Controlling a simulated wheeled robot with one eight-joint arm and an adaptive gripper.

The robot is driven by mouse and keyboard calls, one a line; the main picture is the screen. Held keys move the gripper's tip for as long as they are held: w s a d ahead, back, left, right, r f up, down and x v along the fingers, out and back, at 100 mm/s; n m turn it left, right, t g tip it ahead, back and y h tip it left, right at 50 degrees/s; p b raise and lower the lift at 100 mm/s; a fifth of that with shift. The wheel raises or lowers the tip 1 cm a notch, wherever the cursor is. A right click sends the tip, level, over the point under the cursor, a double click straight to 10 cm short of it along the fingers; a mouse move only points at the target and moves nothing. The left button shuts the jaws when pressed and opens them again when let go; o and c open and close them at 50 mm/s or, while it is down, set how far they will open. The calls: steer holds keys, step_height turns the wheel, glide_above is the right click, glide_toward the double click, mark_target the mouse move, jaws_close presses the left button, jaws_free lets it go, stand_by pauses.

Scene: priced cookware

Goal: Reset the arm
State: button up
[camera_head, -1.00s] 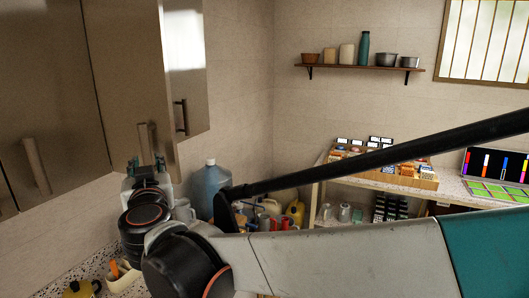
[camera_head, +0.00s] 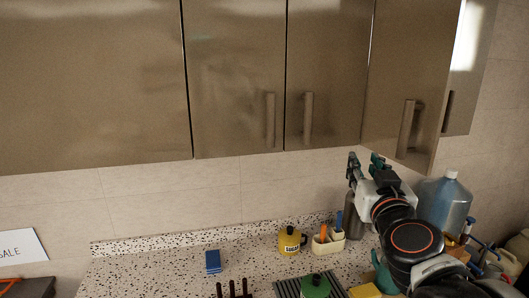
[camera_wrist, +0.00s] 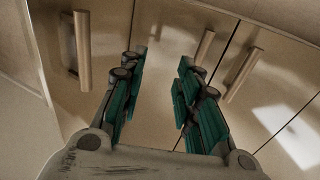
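My gripper (camera_head: 366,163) is raised at the right of the head view, just below the metal wall cabinets (camera_head: 235,75). Its green-padded fingers point upward. In the wrist view my gripper (camera_wrist: 158,68) has its two fingers well apart with nothing between them. Cabinet doors and bar handles (camera_wrist: 82,50) show beyond the fingertips. The wrist and forearm run down to the bottom right corner of the head view and hide part of the counter.
The speckled counter (camera_head: 160,270) holds a blue sponge-like block (camera_head: 213,261), a yellow sugar pot (camera_head: 291,241), a cream utensil holder (camera_head: 328,243) and a green-lidded pot (camera_head: 315,287). A grey bottle (camera_head: 353,215) and a blue water jug (camera_head: 446,203) stand near my arm. A sale sign (camera_head: 22,248) is at left.

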steer(key=s+a+f+n+g+y+b, duration=0.2)
steer(key=s+a+f+y+b, duration=0.15)
steer(key=f, duration=0.65)
steer(key=s+a+f+n+g+y+b, duration=0.25)
steer(key=a+f+b, duration=0.2)
steer(key=f, duration=0.55)
steer(key=s+d+f+m+g+h+b, duration=0.1)
steer(key=s+d+f+g+b, duration=0.1)
steer(key=f, duration=0.5)
steer(key=s+d+f+m+g+h+b, duration=0.1)
steer(key=s+d+f+g+b, duration=0.1)
steer(key=s+f+b, duration=0.2)
steer(key=s+d+f+m+g+h+b, duration=0.1)
steer(key=s+d+f+g+h+b, duration=0.1)
steer(key=s+f, duration=0.3)
step_height(320, 180, down, 5)
steer(key=shift+s+r+g+b, duration=0.2)
steer(key=shift+s+g+b, duration=0.05)
steer(key=shift+g+b, duration=0.2)
